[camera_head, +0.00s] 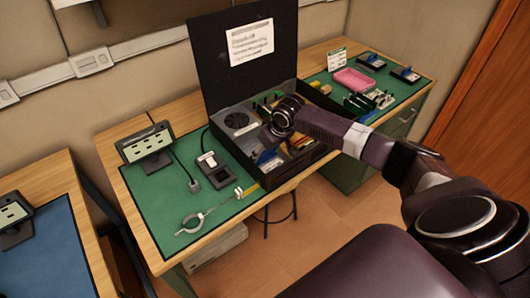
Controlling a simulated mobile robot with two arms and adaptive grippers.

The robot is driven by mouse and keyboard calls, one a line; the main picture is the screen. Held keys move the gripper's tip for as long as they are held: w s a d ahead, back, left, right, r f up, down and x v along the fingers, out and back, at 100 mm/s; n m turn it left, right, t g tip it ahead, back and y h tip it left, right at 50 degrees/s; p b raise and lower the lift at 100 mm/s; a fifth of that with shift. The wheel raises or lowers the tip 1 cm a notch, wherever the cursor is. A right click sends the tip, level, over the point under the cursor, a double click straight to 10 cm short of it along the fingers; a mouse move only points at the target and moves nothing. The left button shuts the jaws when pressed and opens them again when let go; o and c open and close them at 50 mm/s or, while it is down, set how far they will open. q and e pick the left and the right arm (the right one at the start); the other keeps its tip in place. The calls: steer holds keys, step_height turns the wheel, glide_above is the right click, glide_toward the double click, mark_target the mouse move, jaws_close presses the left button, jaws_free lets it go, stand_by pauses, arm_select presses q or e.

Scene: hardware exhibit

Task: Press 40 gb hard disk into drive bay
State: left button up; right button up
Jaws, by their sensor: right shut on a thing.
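An open black case (228,148) stands on the green mat, with its lid (222,75) raised and a white label sheet inside the lid. My right arm reaches in from the right, and my right gripper (269,138) is low over the middle of the case. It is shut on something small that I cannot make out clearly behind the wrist. A blue and white part (266,157) shows just under the gripper. I cannot tell the hard disk or the drive bay apart among the crowded parts. My left gripper is not in view.
On the mat left of the case are a grey device (212,168), a display stand (146,143) and a ring-ended tool (193,222).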

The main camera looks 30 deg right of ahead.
steer(key=shift+f, duration=0.15)
steer(key=o, duration=1)
steer(key=shift+f, duration=0.1)
steer(key=shift+a, duration=0.1)
steer(key=shift+s+f, duration=0.1)
steer(key=shift+o, duration=1.1)
steer(key=shift+a+r+p, duration=0.2)
steer(key=shift+r+p, duration=0.6)
steer(key=shift+p, duration=0.05)
steer(key=shift+d, duration=0.2)
